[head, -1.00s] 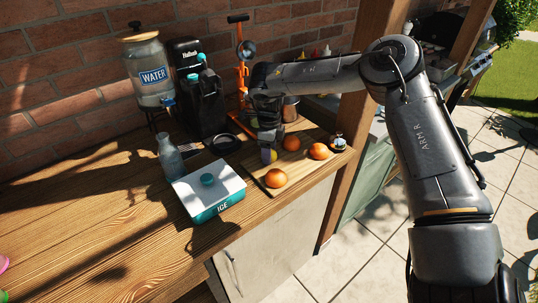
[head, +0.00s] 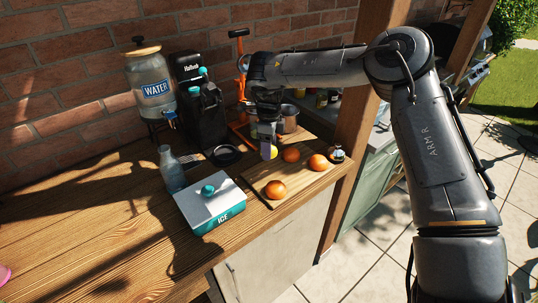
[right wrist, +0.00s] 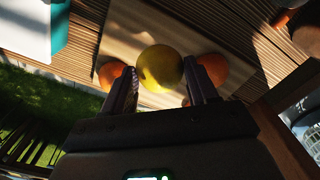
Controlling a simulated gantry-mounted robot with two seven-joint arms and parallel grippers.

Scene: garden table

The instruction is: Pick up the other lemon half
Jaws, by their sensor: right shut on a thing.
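My right gripper (head: 267,152) is over the wooden cutting board (head: 303,188), its fingers pointing down. It is shut on the yellow lemon half (head: 273,153), which appears to be held a little above the board. In the right wrist view the lemon half (right wrist: 160,68) sits between the two fingertips of my right gripper (right wrist: 162,88), its rounded yellow side showing. In the head view the fingers hide much of it. My left gripper is not in view.
Oranges lie on the board: one at the front (head: 276,190), one behind (head: 291,155) and one at the right (head: 318,162). A white and teal ice box (head: 208,205), a glass bottle (head: 171,172) and a black dish (head: 224,155) stand to the left.

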